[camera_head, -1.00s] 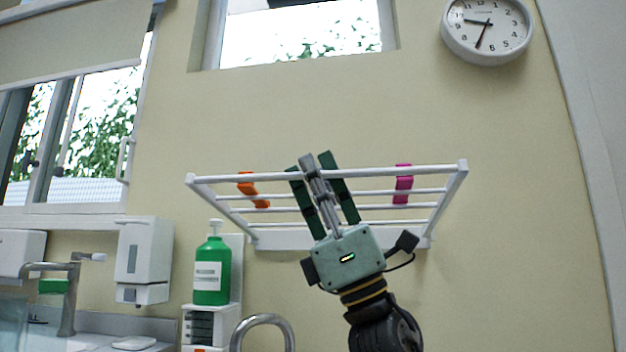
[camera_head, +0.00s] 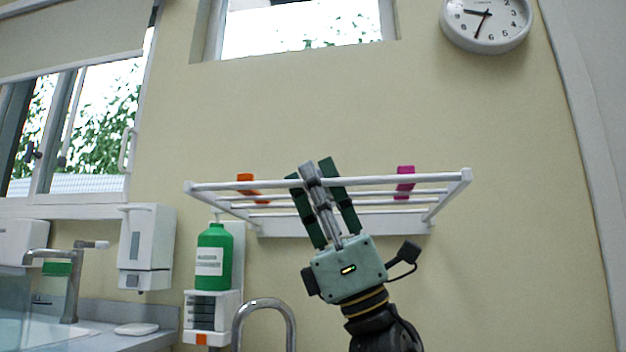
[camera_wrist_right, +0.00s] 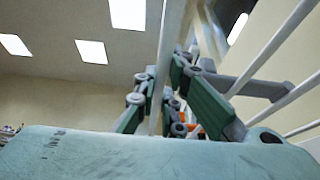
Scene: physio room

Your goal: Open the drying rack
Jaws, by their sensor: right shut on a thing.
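The white drying rack (camera_head: 400,181) is fixed to the beige wall and stands out from it, its bars seen from slightly below and close together. My right gripper (camera_head: 318,172) is at the middle of its front bar, with its two green fingers on either side and shut on that bar. In the right wrist view, a white bar (camera_wrist_right: 160,62) runs between the fingers (camera_wrist_right: 165,95). An orange clip (camera_head: 246,181) hangs left of the gripper and a magenta clip (camera_head: 405,180) right of it. My left gripper is not in view.
Below the rack at left are a green soap bottle (camera_head: 213,258), a white dispenser (camera_head: 146,245) and a sink tap (camera_head: 70,270). A curved metal spout (camera_head: 265,304) rises near my right arm. A clock (camera_head: 486,22) hangs upper right. The wall right of the rack is bare.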

